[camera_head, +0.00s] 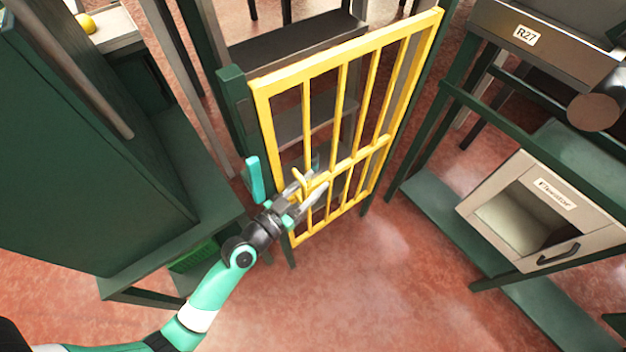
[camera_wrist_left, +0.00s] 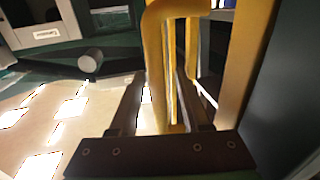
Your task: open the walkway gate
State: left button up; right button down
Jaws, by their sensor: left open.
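The yellow barred walkway gate (camera_head: 349,78) stands upright in the middle of the head view and spans from a dark green post (camera_head: 235,108) at left toward another post at right. A bent yellow handle (camera_head: 300,181) sticks out near its lower left side. My left gripper (camera_head: 312,188) is open at the handle, with its fingers on either side of it. In the left wrist view the yellow handle (camera_wrist_left: 153,60) rises between the two fingers (camera_wrist_left: 165,95). Whether the fingers touch it cannot be told. My right gripper is not in view.
A dark green cabinet (camera_head: 90,150) stands at left. At right is a green frame with a pale bin (camera_head: 500,190) and a machine labelled R27 (camera_head: 526,36). A teal upright piece (camera_head: 254,178) is beside the left post. Red floor (camera_head: 365,275) in front of the gate is clear.

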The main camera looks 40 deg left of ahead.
pick_arm(q)
jog(key=shift+w, duration=0.2)
grip_shut()
dwell(1.3)
